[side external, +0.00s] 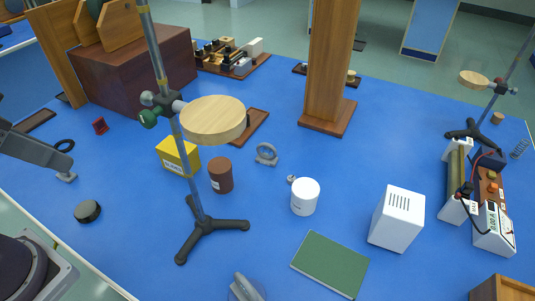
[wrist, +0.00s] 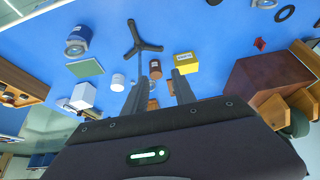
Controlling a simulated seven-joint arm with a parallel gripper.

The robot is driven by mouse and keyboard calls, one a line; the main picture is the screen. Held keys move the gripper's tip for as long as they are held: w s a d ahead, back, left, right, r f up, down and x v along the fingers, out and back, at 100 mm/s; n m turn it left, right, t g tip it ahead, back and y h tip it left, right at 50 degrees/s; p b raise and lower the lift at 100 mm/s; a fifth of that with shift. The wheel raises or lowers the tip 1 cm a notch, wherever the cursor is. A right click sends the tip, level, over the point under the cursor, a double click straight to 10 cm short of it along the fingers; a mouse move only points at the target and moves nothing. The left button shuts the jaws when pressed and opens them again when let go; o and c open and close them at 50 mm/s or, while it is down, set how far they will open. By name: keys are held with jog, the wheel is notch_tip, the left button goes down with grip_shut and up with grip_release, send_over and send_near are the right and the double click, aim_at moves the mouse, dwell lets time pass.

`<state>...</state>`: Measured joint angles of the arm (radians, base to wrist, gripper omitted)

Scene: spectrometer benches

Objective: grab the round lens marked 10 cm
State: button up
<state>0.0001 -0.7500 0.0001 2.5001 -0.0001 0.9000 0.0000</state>
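Several round lens-like pieces on feet stand on the blue table; any 10 cm marking is too small to read.
A tripod stand with a wooden disc (side external: 213,118) rises mid-table. Around it are a yellow box (side external: 178,157), a brown jar (side external: 221,175), a white jar (side external: 305,196), a green book (side external: 330,264) and a white box (side external: 397,217). A wooden post (side external: 332,65) stands behind.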

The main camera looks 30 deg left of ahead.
aim_at(265, 143)
jog(key=shift+o, duration=0.3)
jog(key=w+r+n+g+h, duration=0.1)
jog(key=w+n+g+h, duration=0.4)
jog(key=w+n, duration=1.35)
jog(key=w+d+f+h, duration=0.1)
jog(key=w+f+h, duration=0.1)
jog(key=w+f, duration=0.5)
jog(key=w+d+f+h, duration=0.2)
jog(key=w+f+h, duration=0.1)
jog(key=w+f, duration=0.5)
jog(key=w+d+f+n+t+h, duration=0.1)
jog(key=w+f+h, duration=0.2)
jog(key=w+f, duration=0.5)
jog(key=shift+w+d+f, duration=0.15)
jog(key=shift+d+f, duration=0.05)
jog(key=shift+f, duration=0.8)
jog(key=shift+w+d+f, duration=0.1)
jog(key=shift+d+f, duration=0.05)
jog(key=shift+f, duration=0.8)
jog(key=x, duration=0.6)
jog(key=shift+w+d+f, duration=0.2)
jog(key=shift+w, duration=0.05)
jog(key=shift+d+f, duration=0.1)
jog(key=shift+d, duration=0.2)
grip_shut()
